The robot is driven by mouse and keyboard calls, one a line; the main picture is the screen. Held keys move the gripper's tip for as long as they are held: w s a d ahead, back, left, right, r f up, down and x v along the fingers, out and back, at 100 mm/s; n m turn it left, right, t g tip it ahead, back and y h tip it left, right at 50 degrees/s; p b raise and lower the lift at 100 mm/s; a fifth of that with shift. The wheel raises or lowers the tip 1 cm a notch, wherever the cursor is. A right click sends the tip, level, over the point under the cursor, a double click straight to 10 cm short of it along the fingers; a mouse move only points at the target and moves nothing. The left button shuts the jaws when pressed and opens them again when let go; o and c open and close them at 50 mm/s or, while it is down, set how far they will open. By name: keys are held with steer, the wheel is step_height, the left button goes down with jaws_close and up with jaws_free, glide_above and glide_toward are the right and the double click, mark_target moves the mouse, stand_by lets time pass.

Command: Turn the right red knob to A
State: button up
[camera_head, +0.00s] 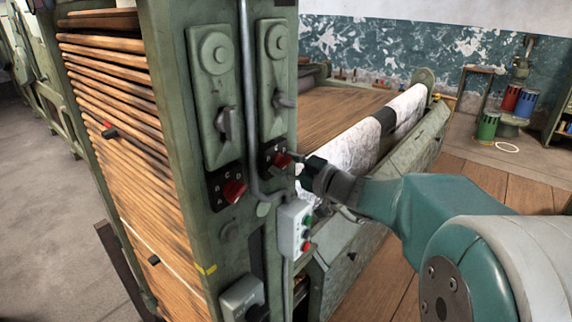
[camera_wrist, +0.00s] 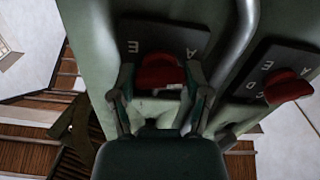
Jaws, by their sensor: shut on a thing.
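The right red knob (camera_head: 282,160) sits on a dark plate low on the right green column panel. My gripper (camera_head: 294,163) reaches it from the right. In the wrist view, which looks upside down, my gripper (camera_wrist: 160,84) has one finger on each side of the right red knob (camera_wrist: 157,70) and is shut on it. The letters A and E show on its dark plate (camera_wrist: 165,47); other letters are hidden behind the knob and fingers. I cannot tell which letter the knob points to. The left red knob (camera_head: 234,191) is free, and it also shows in the wrist view (camera_wrist: 287,88).
A grey conduit (camera_head: 247,100) runs down between the two knob panels. A grey box with green and red buttons (camera_head: 295,228) hangs just below my gripper. A grey lever handle (camera_head: 224,125) stands above the left knob. A white roll (camera_head: 345,142) lies behind my wrist.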

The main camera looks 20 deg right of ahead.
steer(key=shift+f+n, duration=0.2)
steer(key=shift+n, duration=0.7)
steer(key=shift+f+n, duration=0.15)
steer(key=shift+n, duration=0.75)
steer(key=o, duration=1.2)
steer(key=shift+w, duration=0.1)
steer(key=shift+c, duration=0.2)
steer(key=shift+r, duration=0.15)
steer(key=shift+d+r, duration=0.1)
steer(key=v, duration=1.2)
